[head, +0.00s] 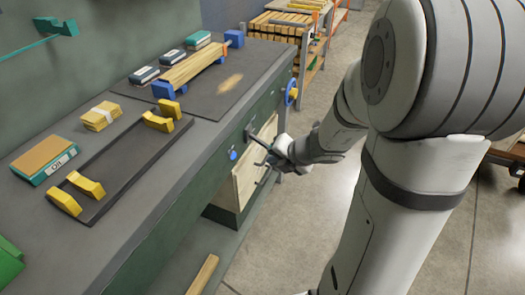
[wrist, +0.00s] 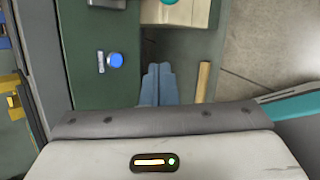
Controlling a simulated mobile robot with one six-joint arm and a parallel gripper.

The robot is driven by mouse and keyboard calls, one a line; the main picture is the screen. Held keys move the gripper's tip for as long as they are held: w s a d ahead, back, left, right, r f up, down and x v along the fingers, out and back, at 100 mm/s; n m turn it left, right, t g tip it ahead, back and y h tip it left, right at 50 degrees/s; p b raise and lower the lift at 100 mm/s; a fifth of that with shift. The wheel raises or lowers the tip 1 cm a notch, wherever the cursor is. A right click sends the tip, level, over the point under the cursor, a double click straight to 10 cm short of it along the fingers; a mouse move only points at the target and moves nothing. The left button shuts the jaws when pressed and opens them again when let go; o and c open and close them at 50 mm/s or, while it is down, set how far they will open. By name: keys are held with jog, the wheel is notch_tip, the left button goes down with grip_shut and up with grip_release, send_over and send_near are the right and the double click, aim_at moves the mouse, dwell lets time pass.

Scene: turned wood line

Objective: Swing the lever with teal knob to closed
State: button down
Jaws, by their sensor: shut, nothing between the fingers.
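A teal knob (wrist: 168,2) shows at the top edge of the wrist view, partly cut off, in front of a pale wooden panel (wrist: 195,13). Its lever arm is not clear there, and I cannot make out the teal knob in the head view. My gripper (wrist: 158,66) is shut and empty, its fingertips below the teal knob in the wrist picture and apart from it. In the head view my gripper (head: 262,155) is by the front of the green bench, beside the pale panel. Dark thin parts around it are too small to tell apart.
A blue knob (head: 233,155) sits on the bench front; it also shows in the wrist view (wrist: 116,60), left of my fingers. A wooden bar (wrist: 203,82) lies low to the right. The bench top (head: 140,225) holds a dark tray (head: 125,170). Floor is clear alongside.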

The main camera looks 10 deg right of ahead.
aim_at(264, 144)
jog(key=w+a+f+m+b, duration=0.25)
jog(key=w+f+b, duration=0.35)
jog(key=f, duration=0.3)
jog(key=shift+n, duration=0.45)
jog(key=w+d+r+p, duration=0.2)
jog(key=shift+d+r, duration=0.35)
jog(key=shift+d, duration=0.05)
jog(key=shift+a, duration=0.1)
